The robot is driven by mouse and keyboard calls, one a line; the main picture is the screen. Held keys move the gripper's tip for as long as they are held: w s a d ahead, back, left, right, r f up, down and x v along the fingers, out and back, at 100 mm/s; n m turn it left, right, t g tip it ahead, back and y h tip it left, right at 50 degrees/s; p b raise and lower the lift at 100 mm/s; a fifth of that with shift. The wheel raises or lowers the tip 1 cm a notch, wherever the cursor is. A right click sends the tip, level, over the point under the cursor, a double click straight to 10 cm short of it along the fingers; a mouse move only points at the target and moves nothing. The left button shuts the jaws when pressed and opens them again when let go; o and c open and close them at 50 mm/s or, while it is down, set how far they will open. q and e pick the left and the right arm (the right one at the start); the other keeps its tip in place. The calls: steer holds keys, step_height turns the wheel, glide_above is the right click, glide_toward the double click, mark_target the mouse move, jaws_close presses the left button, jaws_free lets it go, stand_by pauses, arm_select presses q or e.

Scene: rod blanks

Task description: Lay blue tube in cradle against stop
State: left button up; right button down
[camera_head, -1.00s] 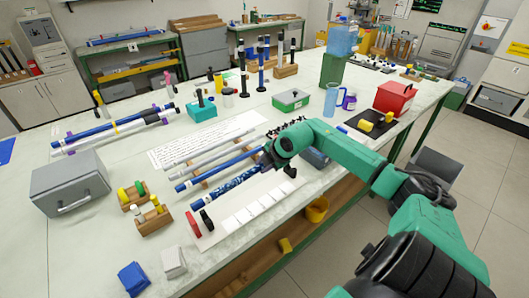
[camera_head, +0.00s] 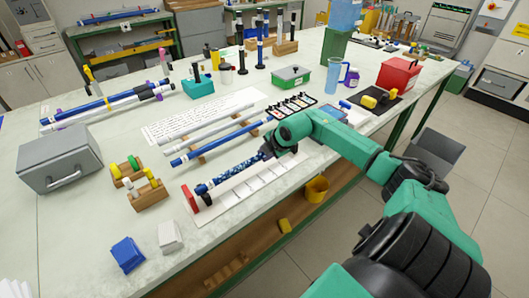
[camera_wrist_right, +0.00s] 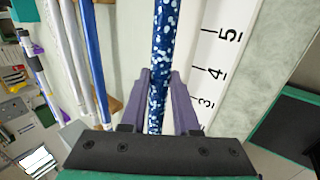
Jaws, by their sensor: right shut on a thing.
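The blue tube (camera_head: 229,173), dark blue with white speckles, is in my right gripper (camera_head: 268,150). In the right wrist view the purple fingers of my right gripper (camera_wrist_right: 158,98) are shut on the speckled tube (camera_wrist_right: 161,38). In the head view its near-left end is close by the red stop (camera_head: 190,199); I cannot tell if they touch. The tube runs along the white numbered strip (camera_head: 262,187), which also shows in the wrist view (camera_wrist_right: 222,50). A cradle under the tube cannot be made out clearly. My left gripper is not in view.
Plain blue (camera_head: 215,142) and white tubes lie on wooden supports beside the speckled tube. A grey box (camera_head: 60,160), wooden blocks with pegs (camera_head: 148,194), and blue (camera_head: 127,253) and white blocks stand to the left. The table's front edge is near the strip.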

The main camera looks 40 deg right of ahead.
steer(key=shift+a, duration=0.6)
stand_by(0.7)
steer(key=c, duration=0.6)
jaws_free()
steer(key=shift+s+d+r, duration=0.1)
steer(key=shift+s+r, duration=0.15)
steer(key=shift+r, duration=0.05)
steer(key=p+v, duration=0.1)
steer(key=v, duration=1.2)
steer(key=shift+s+r+p, duration=0.15)
steer(key=shift+r+p, duration=0.1)
steer(key=shift+p, duration=0.05)
steer(key=shift+a, duration=0.2)
